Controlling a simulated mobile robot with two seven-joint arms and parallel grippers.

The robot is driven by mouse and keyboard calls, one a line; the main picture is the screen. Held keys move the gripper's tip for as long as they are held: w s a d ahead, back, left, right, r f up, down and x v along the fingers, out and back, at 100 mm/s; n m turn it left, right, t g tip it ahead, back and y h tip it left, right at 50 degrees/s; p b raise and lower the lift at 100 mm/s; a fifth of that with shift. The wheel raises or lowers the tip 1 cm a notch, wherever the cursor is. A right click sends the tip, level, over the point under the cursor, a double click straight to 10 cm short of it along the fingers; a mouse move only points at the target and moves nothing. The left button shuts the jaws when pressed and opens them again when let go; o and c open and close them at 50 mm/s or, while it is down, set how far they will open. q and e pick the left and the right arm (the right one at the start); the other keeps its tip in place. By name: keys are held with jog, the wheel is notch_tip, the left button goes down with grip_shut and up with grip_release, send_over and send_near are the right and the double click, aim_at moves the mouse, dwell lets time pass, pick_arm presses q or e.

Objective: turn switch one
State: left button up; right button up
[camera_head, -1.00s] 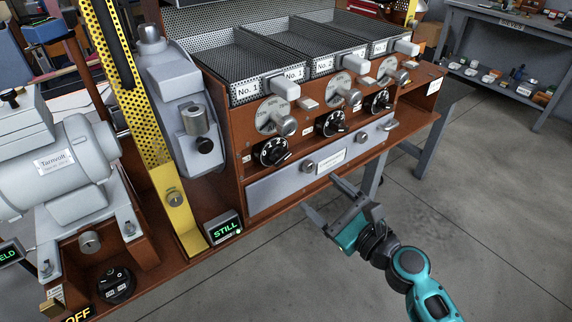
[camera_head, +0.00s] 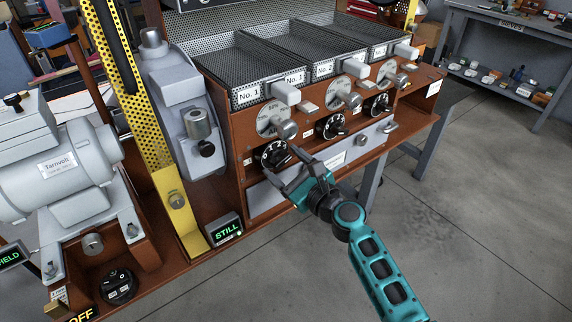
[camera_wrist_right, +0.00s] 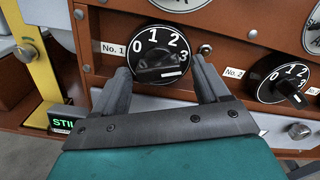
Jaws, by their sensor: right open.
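Switch one is a black rotary knob with white numbers 0 to 3, beside a "No. 1" label. It shows in the head view (camera_head: 270,156) and, larger, in the right wrist view (camera_wrist_right: 161,55). Its grip bar lies roughly level, with its marked end toward the 3. My right gripper (camera_head: 281,170) is open in front of it. In the right wrist view its two fingers (camera_wrist_right: 165,82) point at the knob's lower left and lower right, with the knob between and beyond them. I cannot tell whether they touch it. My left gripper is not in view.
A second black switch (camera_wrist_right: 283,82), labelled No. 2, sits to the right. A metal dial (camera_head: 270,122) with a round knob is above switch one. A green-lit "STILL" sign (camera_head: 224,229) and a yellow perforated post (camera_head: 176,203) stand to the left. The floor at right is clear.

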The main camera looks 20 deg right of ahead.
jog(key=shift+c, duration=0.4)
jog(key=c, duration=0.9)
